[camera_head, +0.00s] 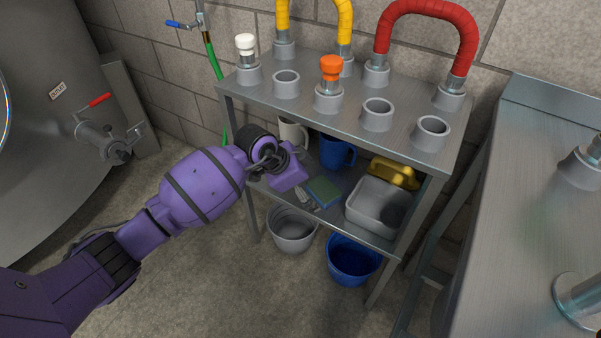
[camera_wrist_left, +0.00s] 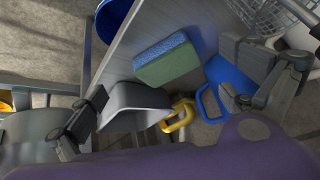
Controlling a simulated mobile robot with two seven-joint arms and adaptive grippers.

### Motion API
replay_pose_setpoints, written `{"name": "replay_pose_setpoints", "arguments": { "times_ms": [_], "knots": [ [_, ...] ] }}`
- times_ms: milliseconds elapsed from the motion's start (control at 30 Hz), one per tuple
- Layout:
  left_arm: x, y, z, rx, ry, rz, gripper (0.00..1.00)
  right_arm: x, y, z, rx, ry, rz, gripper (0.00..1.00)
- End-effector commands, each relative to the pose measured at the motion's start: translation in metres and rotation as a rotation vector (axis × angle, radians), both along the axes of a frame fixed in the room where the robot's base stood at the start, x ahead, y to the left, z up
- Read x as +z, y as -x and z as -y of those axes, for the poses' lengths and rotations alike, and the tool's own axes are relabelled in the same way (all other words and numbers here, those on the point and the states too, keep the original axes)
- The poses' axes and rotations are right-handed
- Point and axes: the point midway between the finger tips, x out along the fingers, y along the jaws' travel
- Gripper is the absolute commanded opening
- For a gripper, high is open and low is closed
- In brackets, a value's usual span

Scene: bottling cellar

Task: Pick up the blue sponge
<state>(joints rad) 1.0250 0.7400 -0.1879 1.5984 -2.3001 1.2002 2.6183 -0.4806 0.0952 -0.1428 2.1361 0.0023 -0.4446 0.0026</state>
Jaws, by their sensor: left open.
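The blue sponge (camera_head: 325,191) lies on the lower shelf of the metal rack, between the blue mug and the grey tub. It is a flat block with a blue layer and a green layer. In the left wrist view the sponge (camera_wrist_left: 168,59) lies beyond the fingers, near the middle of the gap between them and apart from both. My left gripper (camera_head: 298,184) is at the open front of the rack, just left of the sponge. Its fingers (camera_wrist_left: 178,102) are spread with nothing between them. My right gripper is not in view.
On the same shelf stand a blue mug (camera_head: 336,152), a white mug (camera_head: 293,134), a grey tub (camera_head: 367,210) and a yellow object (camera_head: 394,173). The rack's top (camera_head: 304,101) overhangs them. A grey bucket (camera_head: 292,235) and a blue bucket (camera_head: 351,266) stand below.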

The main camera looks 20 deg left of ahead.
Motion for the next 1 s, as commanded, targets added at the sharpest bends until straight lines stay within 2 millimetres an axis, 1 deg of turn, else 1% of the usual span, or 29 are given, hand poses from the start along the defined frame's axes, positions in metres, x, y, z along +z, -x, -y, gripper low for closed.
{"name": "replay_pose_setpoints", "arguments": {
  "times_ms": [33,133,267,400,500,567,767,900,1000],
  "knots": [
    [-0.003,-0.006,0.005,-0.004,0.004,0.007,0.99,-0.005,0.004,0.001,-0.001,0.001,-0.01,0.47],
    [-0.01,-0.011,0.009,-0.004,0.004,0.009,0.99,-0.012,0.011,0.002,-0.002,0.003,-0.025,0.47],
    [-0.019,-0.018,0.012,-0.006,0.005,0.009,0.99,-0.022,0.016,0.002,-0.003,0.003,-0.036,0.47],
    [-0.037,-0.032,0.018,-0.006,0.005,0.008,0.99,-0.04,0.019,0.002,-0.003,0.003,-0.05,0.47],
    [-0.048,-0.036,0.023,-0.007,0.005,0.007,0.99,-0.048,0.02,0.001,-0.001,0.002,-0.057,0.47],
    [-0.05,-0.038,0.025,-0.006,0.005,0.008,0.99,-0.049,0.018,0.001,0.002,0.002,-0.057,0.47],
    [-0.046,-0.039,0.025,-0.007,0.005,0.013,0.99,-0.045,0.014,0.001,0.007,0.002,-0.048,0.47],
    [-0.046,-0.039,0.025,-0.008,0.006,0.012,0.82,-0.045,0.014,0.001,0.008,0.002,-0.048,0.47],
    [-0.046,-0.039,0.025,-0.008,0.006,0.012,0.72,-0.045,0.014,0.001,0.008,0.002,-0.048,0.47]
  ]
}}
